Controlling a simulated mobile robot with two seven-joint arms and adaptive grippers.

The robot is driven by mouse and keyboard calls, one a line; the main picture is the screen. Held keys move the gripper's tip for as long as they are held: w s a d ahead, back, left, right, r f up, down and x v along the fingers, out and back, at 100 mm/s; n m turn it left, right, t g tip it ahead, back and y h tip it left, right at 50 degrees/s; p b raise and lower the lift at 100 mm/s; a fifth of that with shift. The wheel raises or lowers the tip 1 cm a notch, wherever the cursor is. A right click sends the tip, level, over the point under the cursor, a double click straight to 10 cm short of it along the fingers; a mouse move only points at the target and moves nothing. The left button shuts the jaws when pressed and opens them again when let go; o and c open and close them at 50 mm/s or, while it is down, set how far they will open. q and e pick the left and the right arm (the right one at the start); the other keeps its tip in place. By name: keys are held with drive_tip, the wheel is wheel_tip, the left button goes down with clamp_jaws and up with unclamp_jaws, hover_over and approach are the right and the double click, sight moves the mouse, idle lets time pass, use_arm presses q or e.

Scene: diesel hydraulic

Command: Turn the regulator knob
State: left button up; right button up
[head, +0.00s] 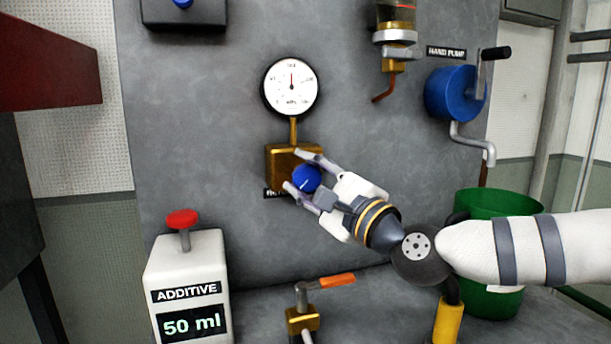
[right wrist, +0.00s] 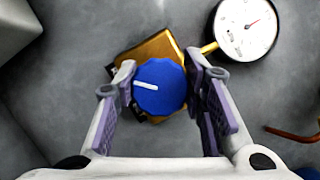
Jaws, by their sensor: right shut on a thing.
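The regulator is a brass block (head: 283,160) on the grey panel with a round blue knob (head: 307,179) on its front. A gauge (head: 291,87) with a white dial stands above it on a brass stem; its needle points about straight up in the head view. My right gripper (head: 303,172) has its fingers on either side of the knob and is shut on it. In the right wrist view the blue knob (right wrist: 160,87) sits between the fingers, its white mark pointing left. The brass block (right wrist: 152,52) shows behind it. My left gripper is not in view.
A white additive box (head: 187,275) with a red button stands at lower left. An orange-handled valve (head: 312,300) is below the regulator. A green bucket (head: 497,225) and a blue hand pump (head: 453,93) are at right, near my right arm.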

idle(0.3)
drive_tip(key=o, duration=1.2)
drive_tip(key=v, duration=1.2)
